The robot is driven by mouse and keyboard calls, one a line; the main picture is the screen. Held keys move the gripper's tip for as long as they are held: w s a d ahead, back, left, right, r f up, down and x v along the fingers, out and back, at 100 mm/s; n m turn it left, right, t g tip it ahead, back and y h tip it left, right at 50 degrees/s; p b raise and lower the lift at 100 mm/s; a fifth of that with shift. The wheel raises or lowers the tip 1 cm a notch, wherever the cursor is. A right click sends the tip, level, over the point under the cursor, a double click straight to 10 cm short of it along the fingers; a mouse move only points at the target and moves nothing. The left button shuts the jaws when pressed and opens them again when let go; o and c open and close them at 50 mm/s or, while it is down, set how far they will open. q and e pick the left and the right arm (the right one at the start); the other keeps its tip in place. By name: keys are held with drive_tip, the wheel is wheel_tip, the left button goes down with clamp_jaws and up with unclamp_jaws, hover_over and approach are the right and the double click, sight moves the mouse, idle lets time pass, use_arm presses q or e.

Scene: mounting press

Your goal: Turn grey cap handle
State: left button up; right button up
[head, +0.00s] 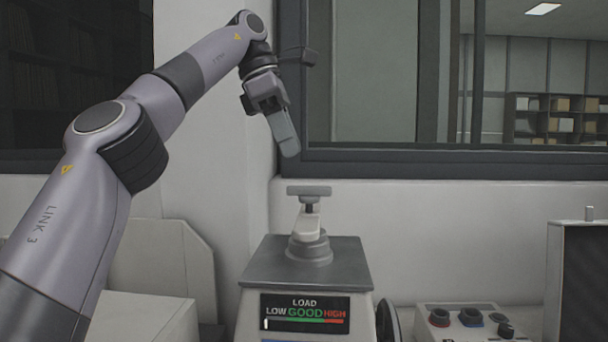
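The grey cap handle (309,191) is a short T-shaped bar on top of the mounting press (261,266), above a pale neck and a round grey collar (309,247). The bar lies roughly level, left to right in the head view. The load display (304,313) on the press front reads LOW, GOOD, HIGH, with a small white mark at the LOW end. My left gripper (288,145) points down, above and a little left of the handle, apart from it. I see its fingers nearly side-on, so their gap is not clear. My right gripper is not in view.
A control box (463,318) with red, blue and black knobs stands right of the press. A dark-fronted unit (580,280) is at the far right. A pale cabinet (150,255) stands at left behind my arm. A wall with a window ledge (450,163) is behind the press.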

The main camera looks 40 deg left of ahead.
sight(309, 200)
use_arm(q)
drive_tip(key=shift+a+r, duration=0.1)
drive_tip(key=shift+w+d+f, duration=0.15)
drive_tip(key=shift+d+f, duration=0.1)
drive_tip(key=shift+f, duration=0.25)
drive_tip(key=shift+x, duration=2.95)
clamp_jaws()
